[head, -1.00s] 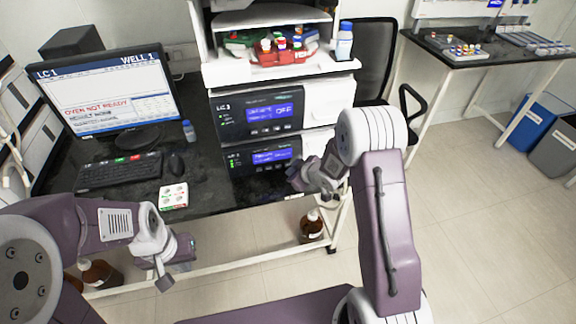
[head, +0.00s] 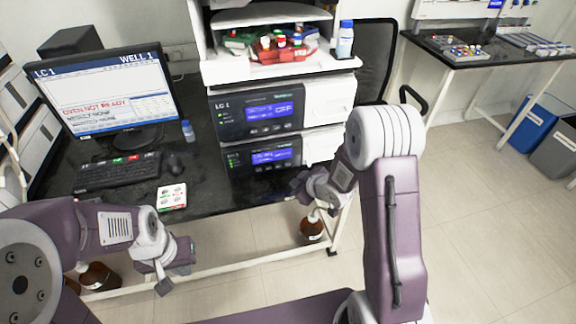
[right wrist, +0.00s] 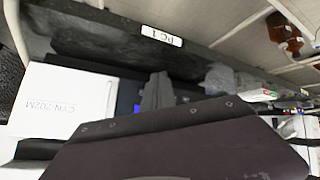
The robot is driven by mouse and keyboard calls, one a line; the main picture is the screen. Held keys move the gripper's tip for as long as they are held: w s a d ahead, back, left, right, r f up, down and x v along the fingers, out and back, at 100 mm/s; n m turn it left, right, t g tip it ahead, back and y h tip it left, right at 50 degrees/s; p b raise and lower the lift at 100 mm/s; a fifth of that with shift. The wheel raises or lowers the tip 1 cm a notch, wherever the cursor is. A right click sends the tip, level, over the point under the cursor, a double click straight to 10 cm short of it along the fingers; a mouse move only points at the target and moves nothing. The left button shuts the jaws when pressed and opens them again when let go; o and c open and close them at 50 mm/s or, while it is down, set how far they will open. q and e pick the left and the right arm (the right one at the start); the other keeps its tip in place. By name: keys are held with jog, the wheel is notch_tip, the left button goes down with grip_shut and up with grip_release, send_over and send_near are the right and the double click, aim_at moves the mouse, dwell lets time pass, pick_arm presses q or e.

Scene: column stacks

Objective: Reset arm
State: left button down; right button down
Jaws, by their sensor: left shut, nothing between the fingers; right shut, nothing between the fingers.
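My left gripper (head: 172,280) is at the lower left of the head view, in front of the bench edge and lower than the bench top. It is shut and empty. My right gripper (head: 299,184) is just in front of the bench, below and to the right of the lower LC module (head: 262,156). It is shut and empty, and its fingertips are small in the head view. My right upper arm covers part of the floor at the right of centre. In the right wrist view my own purple link fills the lower middle.
The black bench (head: 220,196) carries a monitor (head: 108,95), a keyboard (head: 118,172), a mouse (head: 173,163) and a white box with coloured marks (head: 172,196). Brown bottles (head: 312,228) stand below. A side table (head: 480,50) is at the back right.

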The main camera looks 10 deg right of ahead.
dwell(0.3)
notch_tip(320, 180, up, 13)
jog(key=a+t+p, duration=0.1)
jog(key=p, duration=0.3)
jog(key=s+d+f+m+g+h, duration=0.1)
jog(key=s+m+g, duration=0.3)
jog(key=s, duration=0.7)
jog(key=s+d+f+m+g+h+p, duration=0.1)
jog(key=s+m+g, duration=0.3)
jog(key=s, duration=0.7)
jog(key=shift+s+d+f+g+h, duration=0.25)
jog(key=shift+d+f+h, duration=0.3)
jog(key=shift+f, duration=0.3)
jog(key=shift+w, duration=0.15)
